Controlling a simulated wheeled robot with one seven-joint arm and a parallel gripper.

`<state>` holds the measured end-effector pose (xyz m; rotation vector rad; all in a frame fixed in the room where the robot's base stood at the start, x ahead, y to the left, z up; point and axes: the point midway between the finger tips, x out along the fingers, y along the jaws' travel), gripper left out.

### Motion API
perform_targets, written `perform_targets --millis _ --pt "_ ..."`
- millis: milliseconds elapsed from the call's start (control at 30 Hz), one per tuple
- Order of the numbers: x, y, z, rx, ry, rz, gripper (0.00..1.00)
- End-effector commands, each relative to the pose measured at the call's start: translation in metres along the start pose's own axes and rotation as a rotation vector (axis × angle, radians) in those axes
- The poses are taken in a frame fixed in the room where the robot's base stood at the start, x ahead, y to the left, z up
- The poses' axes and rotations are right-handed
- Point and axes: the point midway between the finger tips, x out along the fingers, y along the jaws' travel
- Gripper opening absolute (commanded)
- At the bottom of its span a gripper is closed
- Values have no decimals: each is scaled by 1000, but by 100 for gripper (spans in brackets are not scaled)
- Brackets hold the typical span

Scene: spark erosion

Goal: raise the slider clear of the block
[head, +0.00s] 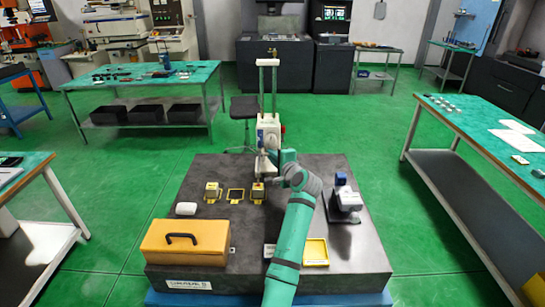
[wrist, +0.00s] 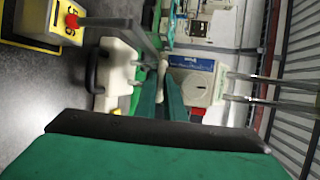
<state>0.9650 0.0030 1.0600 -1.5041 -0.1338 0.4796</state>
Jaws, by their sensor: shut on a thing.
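The slider (head: 268,131) is a white body with a blue badge on a gauge with two upright columns. In the wrist view the slider (wrist: 197,80) shows its round dial, turned sideways. The block also shows in the head view (head: 258,189). My gripper (wrist: 165,80) is shut on a small pale part at the slider; the teal fingers hide most of it. In the head view my arm hides the gripper's tips.
On the dark table (head: 215,225) stand another yellow-based block (head: 212,190), an empty yellow frame (head: 236,195), a yellow case (head: 185,248), a white roll (head: 186,209), a blue-topped device (head: 345,200) and a yellow tray (head: 316,252). Green-topped benches stand farther off.

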Motion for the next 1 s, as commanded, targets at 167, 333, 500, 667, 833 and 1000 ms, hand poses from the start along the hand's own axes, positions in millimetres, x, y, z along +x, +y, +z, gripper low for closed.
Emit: perform_targets --millis 167,333,500,667,833,1000 --pt "-5 -24 2 -3 0 -6 0" --pt "-11 -54 4 -1 0 -6 0" --pt "-12 -57 4 0 1 -2 0" --pt "-12 -56 4 0 2 -3 14" --pt "-13 -56 1 1 5 -2 28" --pt "-14 -56 -1 1 6 -2 28"
